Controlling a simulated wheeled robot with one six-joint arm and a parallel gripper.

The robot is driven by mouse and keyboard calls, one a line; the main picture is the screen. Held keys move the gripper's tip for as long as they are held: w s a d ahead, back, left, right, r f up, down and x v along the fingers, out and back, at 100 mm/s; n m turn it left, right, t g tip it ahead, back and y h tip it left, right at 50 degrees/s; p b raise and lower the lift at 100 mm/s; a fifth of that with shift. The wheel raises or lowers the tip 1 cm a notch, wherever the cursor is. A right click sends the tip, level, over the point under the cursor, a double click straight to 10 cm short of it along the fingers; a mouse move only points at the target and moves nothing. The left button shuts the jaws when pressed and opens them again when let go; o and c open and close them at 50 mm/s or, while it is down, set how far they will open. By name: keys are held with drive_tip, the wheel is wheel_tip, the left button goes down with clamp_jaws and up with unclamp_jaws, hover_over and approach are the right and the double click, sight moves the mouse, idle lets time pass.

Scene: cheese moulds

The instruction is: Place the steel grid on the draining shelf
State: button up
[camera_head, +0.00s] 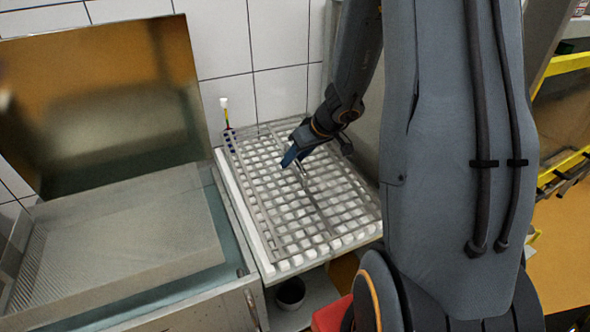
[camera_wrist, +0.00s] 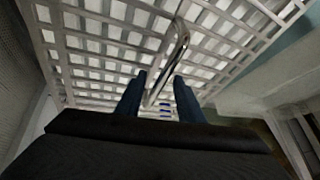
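The steel grid (camera_head: 317,211) lies flat over rows of small white blocks at the back centre of the head view. Its bars also fill the upper part of the wrist view (camera_wrist: 57,50). A bent metal handle (camera_wrist: 181,45) rises from the grid. My gripper (camera_head: 290,160) is low over the middle of the grid at this handle. In the wrist view its two blue fingers (camera_wrist: 160,80) stand apart with the handle between them, and gaps show beside it. I cannot tell for certain which surface is the draining shelf.
A steel basin with a ribbed block (camera_head: 115,240) and a raised metal panel (camera_head: 105,105) are on the left. A tiled wall (camera_head: 275,35) is behind. A small white-capped bottle (camera_head: 226,112) stands at the grid's back left corner. A dark bowl (camera_head: 290,291) sits below the front edge.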

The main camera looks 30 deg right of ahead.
clamp_jaws()
drive_tip(key=shift+w+r, duration=0.1)
drive_tip(key=shift+r, duration=0.05)
idle(1.2)
